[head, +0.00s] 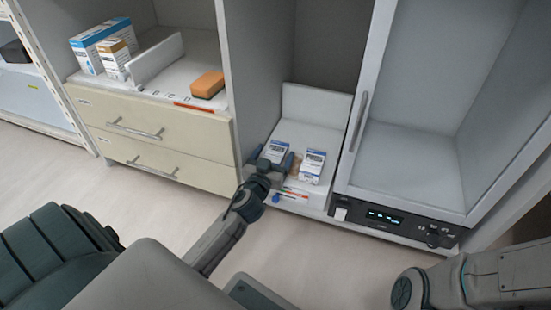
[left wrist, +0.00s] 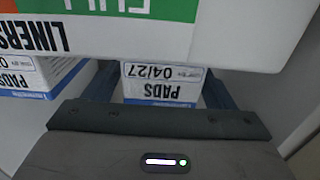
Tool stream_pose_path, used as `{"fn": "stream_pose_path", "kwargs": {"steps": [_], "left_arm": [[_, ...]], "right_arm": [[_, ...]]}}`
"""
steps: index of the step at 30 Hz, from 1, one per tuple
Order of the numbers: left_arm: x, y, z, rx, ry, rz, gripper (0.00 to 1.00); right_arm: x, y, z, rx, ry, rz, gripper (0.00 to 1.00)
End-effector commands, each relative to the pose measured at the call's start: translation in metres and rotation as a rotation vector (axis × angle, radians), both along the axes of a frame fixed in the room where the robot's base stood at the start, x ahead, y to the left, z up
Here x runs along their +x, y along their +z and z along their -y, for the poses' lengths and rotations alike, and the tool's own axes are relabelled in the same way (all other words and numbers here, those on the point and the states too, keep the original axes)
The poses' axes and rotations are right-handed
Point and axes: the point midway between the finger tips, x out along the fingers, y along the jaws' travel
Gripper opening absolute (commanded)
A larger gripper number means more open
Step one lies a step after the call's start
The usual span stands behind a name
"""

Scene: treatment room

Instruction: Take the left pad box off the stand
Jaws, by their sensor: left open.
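The left pad box (head: 275,151), white and blue, stands upright on the white stand (head: 318,138). The right pad box (head: 313,162) stands beside it on the same stand. My left gripper (head: 276,160) is open in front of the left pad box, with one finger on each side of it. In the left wrist view the left pad box (left wrist: 160,86) shows upside down between the fingers, reading "PADS 04/27". The right pad box (left wrist: 42,78) shows at the left there, outside the fingers. Whether the fingers touch the box I cannot tell. My right gripper is out of view.
A labelled white surface (left wrist: 240,28) fills the top of the left wrist view, close to the gripper. A glass-fronted cabinet (head: 412,160) stands right of the stand. A drawer unit (head: 150,125) with boxes (head: 103,47) and an orange block (head: 208,85) is at left.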

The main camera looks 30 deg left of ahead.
Motion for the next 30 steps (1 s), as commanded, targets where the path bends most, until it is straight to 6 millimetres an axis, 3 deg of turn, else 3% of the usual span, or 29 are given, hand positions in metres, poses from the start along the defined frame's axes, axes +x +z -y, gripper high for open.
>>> {"fn": "stream_pose_path", "kwargs": {"steps": [7,12,15,23,30], "left_arm": [[0.001,0.000,0.000,0.001,0.000,-0.001,0.76],[0.001,0.000,0.000,0.000,0.000,-0.001,0.43],[0.001,0.000,0.000,0.000,0.000,-0.001,0.29],[0.001,0.001,0.000,0.000,0.000,0.000,0.29],[0.001,0.016,0.000,0.000,0.000,0.000,0.29]], "right_arm": [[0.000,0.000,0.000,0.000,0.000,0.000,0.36],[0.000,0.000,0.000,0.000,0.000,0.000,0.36],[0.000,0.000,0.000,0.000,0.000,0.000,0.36],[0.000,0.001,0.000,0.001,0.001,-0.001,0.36],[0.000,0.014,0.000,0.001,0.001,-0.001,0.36]]}}
